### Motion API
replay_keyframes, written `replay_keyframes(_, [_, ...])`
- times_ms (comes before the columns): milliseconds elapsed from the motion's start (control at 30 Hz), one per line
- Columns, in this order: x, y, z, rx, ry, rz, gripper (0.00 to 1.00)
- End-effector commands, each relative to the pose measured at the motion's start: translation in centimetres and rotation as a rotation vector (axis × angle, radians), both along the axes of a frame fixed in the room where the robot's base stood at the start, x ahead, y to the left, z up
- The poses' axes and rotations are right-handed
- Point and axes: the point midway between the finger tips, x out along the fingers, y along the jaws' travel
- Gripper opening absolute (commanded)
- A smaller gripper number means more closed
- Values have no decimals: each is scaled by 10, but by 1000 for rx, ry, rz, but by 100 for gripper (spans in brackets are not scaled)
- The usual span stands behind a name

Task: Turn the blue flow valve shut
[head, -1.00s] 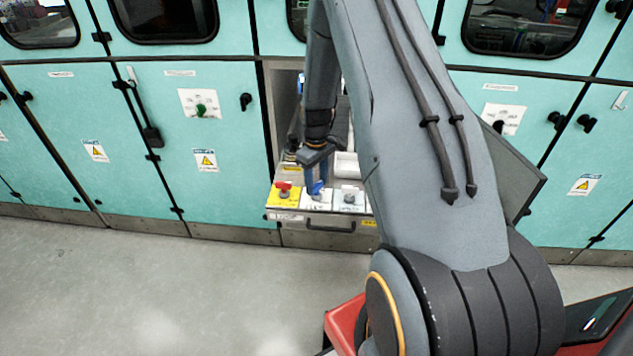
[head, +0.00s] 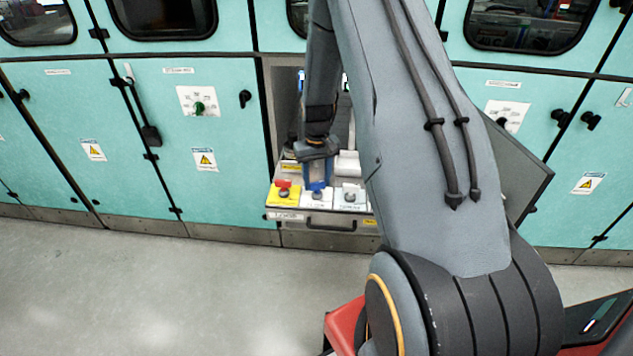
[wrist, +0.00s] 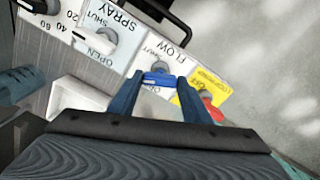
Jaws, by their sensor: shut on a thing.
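The blue flow valve (wrist: 158,79) is a small blue handle on a white plate marked FLOW, with SHUT and a partly hidden OPEN label. My gripper (wrist: 155,84) is shut on the blue handle, one finger on each side, in the wrist view. In the head view the blue valve (head: 318,186) sits in the middle of the pulled-out panel, and my gripper (head: 317,176) comes down on it from above. Part of the plate is hidden behind the fingers.
A red valve (head: 283,185) on a yellow plate is close on one side, and a grey spray valve (head: 349,190) is on the other. A drawer handle (head: 330,223) is at the front. The floor (head: 150,290) before the cabinets is clear.

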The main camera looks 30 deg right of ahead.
Motion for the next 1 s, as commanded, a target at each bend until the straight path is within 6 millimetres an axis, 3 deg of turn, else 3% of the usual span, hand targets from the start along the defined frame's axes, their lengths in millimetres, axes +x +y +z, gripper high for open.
replay_keyframes(500, [1,0,1,0,-2,-363,21])
replay_keyframes(1000, [1,-1,1,0,-2,-444,21])
